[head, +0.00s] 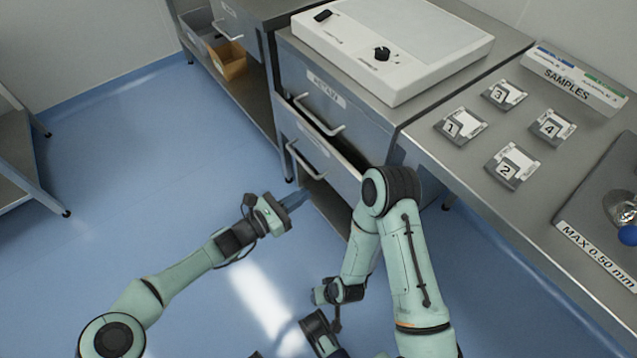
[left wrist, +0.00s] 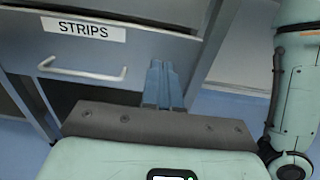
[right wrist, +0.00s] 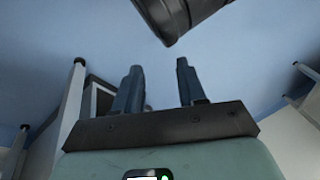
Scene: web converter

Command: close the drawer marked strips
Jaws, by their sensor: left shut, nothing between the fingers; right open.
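The drawer marked strips shows in the left wrist view (left wrist: 150,48), with a white STRIPS label and a bar handle (left wrist: 80,70). In the head view it is the lower drawer (head: 334,182) of the grey cabinet; a dark gap along its top shows it standing partly out. My left gripper (head: 297,198) is shut and empty, just in front of and below this drawer, its fingers pointing toward the cabinet. In the left wrist view its fingertips (left wrist: 161,65) overlap the drawer's right end; I cannot tell whether they touch. My right gripper (right wrist: 158,80) is open and empty, away from the drawer.
The upper drawer (head: 330,106) looks closed. A white device (head: 430,50) stands on the bench above. Numbered sample cards (head: 462,126) and a SAMPLES box (head: 572,80) lie to the right. My right arm's elbow is close to the cabinet's right side.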

